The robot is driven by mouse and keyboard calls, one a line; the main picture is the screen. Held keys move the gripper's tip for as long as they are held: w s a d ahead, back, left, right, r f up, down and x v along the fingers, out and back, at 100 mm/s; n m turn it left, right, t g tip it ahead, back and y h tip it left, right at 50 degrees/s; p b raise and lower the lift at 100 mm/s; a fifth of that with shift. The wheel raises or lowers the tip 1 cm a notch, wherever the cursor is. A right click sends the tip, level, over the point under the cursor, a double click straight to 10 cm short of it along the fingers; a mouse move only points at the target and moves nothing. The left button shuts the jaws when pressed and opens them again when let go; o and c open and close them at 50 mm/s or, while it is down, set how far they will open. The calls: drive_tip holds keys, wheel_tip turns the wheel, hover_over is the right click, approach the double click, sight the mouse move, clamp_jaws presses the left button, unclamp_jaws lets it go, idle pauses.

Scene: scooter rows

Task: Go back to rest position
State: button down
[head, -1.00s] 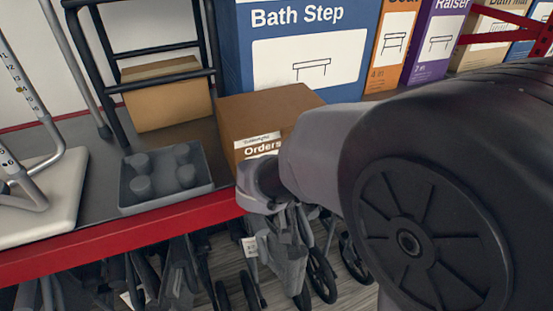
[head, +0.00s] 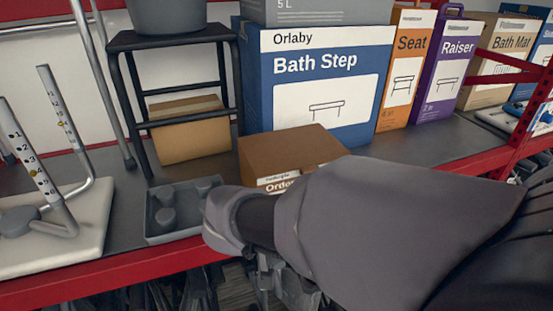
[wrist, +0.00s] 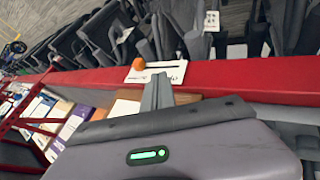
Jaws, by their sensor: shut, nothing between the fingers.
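In the wrist view my gripper (wrist: 158,92) shows as narrow grey fingers closed together, with nothing held between them. It points toward the red shelf edge, where a white label (wrist: 155,72) and a small orange thing (wrist: 138,64) show just past the fingertips. I cannot tell how far they are from the fingers. In the head view my arm reaches across the lower right and middle, in front of the shelf. The fingers are not clearly visible there.
A grey tray with round pegs (head: 158,228) sits near the red shelf edge (head: 60,286). A brown Orders box (head: 290,148) is partly behind my arm. Behind stand a black stool (head: 180,40), a blue Bath Step box (head: 262,100) and other boxes. Folded wheeled frames (wrist: 100,30) are below.

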drive_tip(key=shift+r, duration=0.15)
drive_tip(key=s+d+r+m+y, duration=0.2)
drive_tip(key=s+r+m+y, duration=0.1)
drive_tip(key=s, duration=0.5)
drive_tip(key=s+d+r+m+y, duration=0.2)
drive_tip(key=s+r+m+y, duration=0.1)
drive_tip(key=s, duration=0.5)
drive_tip(key=shift+s+d, duration=0.15)
drive_tip(key=shift+d, duration=0.05)
idle(0.3)
